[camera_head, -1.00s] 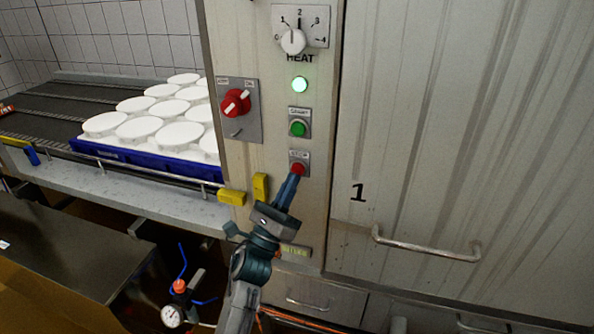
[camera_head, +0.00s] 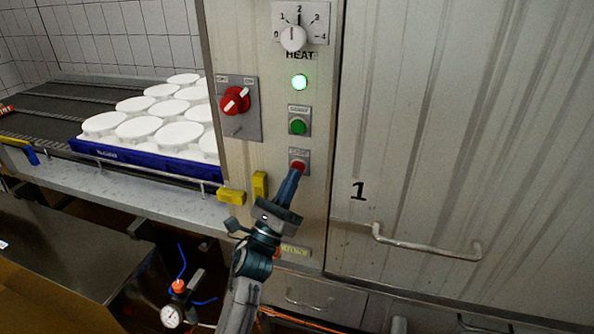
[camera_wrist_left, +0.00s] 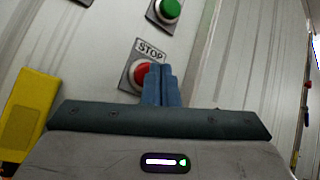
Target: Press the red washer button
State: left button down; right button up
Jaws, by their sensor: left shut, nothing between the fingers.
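The red washer button (camera_head: 298,166) is the lower button on the metal control panel, under a small label. In the left wrist view the red button (camera_wrist_left: 144,76) sits on a plate marked STOP. My left gripper (camera_head: 294,174) is shut and empty, with its blue fingertips at the lower edge of the button in the head view. In the left wrist view the fingers (camera_wrist_left: 159,68) overlap the button's right side. I cannot tell whether the tips touch it or whether it is pushed in. My right gripper is not in view.
A door handle (camera_head: 428,249) sticks out at right. White moulds (camera_head: 178,135) stand in a blue crate (camera_head: 142,160).

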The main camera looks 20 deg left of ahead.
pick_arm(q)
jog(key=shift+w+b, duration=0.35)
jog(key=shift+w, duration=0.1)
dwell(0.7)
jog(key=shift+s, duration=0.95)
jog(key=s, duration=0.5)
jog(key=shift+a, duration=0.1)
dwell(0.7)
